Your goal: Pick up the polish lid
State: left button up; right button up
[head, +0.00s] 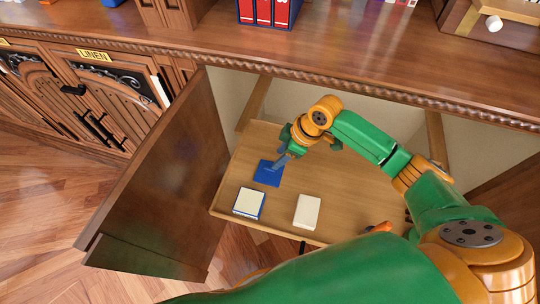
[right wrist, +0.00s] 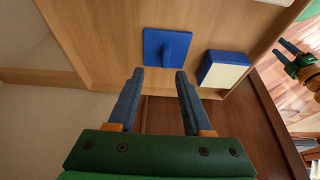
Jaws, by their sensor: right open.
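The polish lid, which I take to be the flat blue square (head: 268,172), lies on a pull-out wooden shelf inside the open cabinet. In the right wrist view the blue lid (right wrist: 167,47) shows a raised blue part in its middle. My right gripper (head: 283,158) is over the lid's far edge in the head view. In the right wrist view the open, empty jaws (right wrist: 158,73) have the lid just beyond their tips, apart from them. My left gripper (right wrist: 287,58) seems to show at the right edge of that view, fingers apart, over the floor.
A blue box with a cream top (head: 249,203) sits near the shelf's front left, and shows in the wrist view (right wrist: 225,72). A white block (head: 307,211) lies to its right. An open cabinet door (head: 160,180) stands left of the shelf (head: 225,197). The countertop (head: 330,50) overhangs behind.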

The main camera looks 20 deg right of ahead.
aim_at(270, 168)
jog(key=b+x, duration=0.1)
jog(key=x, duration=0.3)
jog(key=s+b+x, duration=0.1)
jog(key=x, duration=0.1)
jog(key=shift+a+b, duration=0.3)
jog(key=shift+w+f, duration=0.15)
jog(key=shift+f, duration=0.05)
jog(key=shift+r, duration=0.15)
jog(key=shift+c, duration=1.3)
pick_arm(q)
jog(key=a+f, duration=0.2)
jog(key=shift+f, duration=0.3)
pick_arm(e)
grip_shut()
